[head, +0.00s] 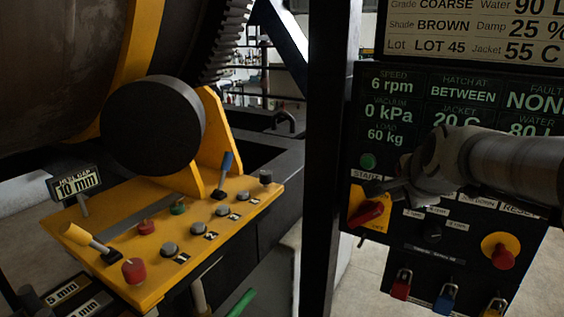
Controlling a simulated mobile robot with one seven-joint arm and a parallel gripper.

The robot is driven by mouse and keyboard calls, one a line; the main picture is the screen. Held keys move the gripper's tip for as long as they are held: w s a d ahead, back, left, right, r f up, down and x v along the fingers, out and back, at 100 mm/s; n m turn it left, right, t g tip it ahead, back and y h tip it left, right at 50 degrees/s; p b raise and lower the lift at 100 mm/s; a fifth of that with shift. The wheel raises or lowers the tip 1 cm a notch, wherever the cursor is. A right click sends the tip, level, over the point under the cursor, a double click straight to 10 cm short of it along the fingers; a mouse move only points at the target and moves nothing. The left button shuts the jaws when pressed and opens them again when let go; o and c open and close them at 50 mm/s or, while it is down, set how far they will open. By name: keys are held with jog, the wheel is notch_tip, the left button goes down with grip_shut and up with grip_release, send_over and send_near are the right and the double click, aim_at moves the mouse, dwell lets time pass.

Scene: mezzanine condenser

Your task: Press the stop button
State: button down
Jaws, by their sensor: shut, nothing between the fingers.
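The dark control panel (380,110) stands at the right with a green button (368,160) above a START label. Just right of it a reddish button (404,161) shows partly; my arm hides the rest and any label below it, so I cannot read whether it is the stop button. My gripper (373,188) is shut and empty. It reaches in from the right, its fingertips in front of the panel below the green button and above the red rotary switch (368,214). I cannot tell whether it touches the panel.
A red mushroom button (503,256) on a yellow plate sits lower right, with padlocks (446,298) below. A black knob (432,232) is at the middle. At left, a yellow console (210,225) carries red buttons (146,227), levers and grey knobs beneath a large drum (60,70). A dark post (328,150) stands between.

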jog(key=w+d+b, duration=0.1)
jog(key=w+d, duration=0.4)
jog(key=w, duration=0.2)
jog(key=shift+w+b, duration=0.15)
jog(key=shift+b, duration=0.25)
dwell(1.8)
jog(key=shift+w+d, duration=0.2)
jog(key=shift+w, duration=0.15)
jog(key=shift+w+d, duration=0.25)
jog(key=shift+w, duration=0.1)
dwell(0.7)
dwell(0.4)
jog(key=shift+s+a, duration=0.5)
jog(key=shift+s, duration=0.2)
